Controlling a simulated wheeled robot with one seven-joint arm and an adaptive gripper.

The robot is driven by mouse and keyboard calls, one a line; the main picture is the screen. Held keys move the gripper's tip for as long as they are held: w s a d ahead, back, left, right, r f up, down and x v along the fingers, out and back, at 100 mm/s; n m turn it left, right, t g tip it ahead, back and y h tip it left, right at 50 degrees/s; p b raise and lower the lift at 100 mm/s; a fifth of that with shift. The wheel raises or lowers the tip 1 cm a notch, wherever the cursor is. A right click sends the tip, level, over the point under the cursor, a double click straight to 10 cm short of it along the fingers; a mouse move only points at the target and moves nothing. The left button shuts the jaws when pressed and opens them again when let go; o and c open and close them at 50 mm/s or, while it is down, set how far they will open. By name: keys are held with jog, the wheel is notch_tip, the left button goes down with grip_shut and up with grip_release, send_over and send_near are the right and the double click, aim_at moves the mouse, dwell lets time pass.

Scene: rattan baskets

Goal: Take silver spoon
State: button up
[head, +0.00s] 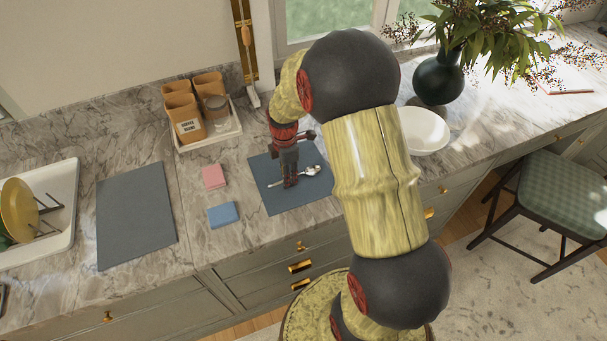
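The silver spoon (311,171) lies on a dark grey mat (282,203) on the marble counter, its bowl to the right. Part of its thin handle is hidden behind my gripper (290,184). My gripper points down over the mat, with its fingertips at or just above the handle, left of the bowl. I cannot tell whether it touches the spoon, or whether the fingers are open or shut.
A pink sponge (214,176) and a blue sponge (223,214) lie left of the mat. A white tray (222,136) with brown containers stands behind. A white bowl (423,131) is to the right. Another grey mat (136,215) and a dish rack (62,224) are at left.

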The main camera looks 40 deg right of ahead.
jog(key=shift+f, duration=0.1)
jog(key=c, duration=0.7)
grip_shut()
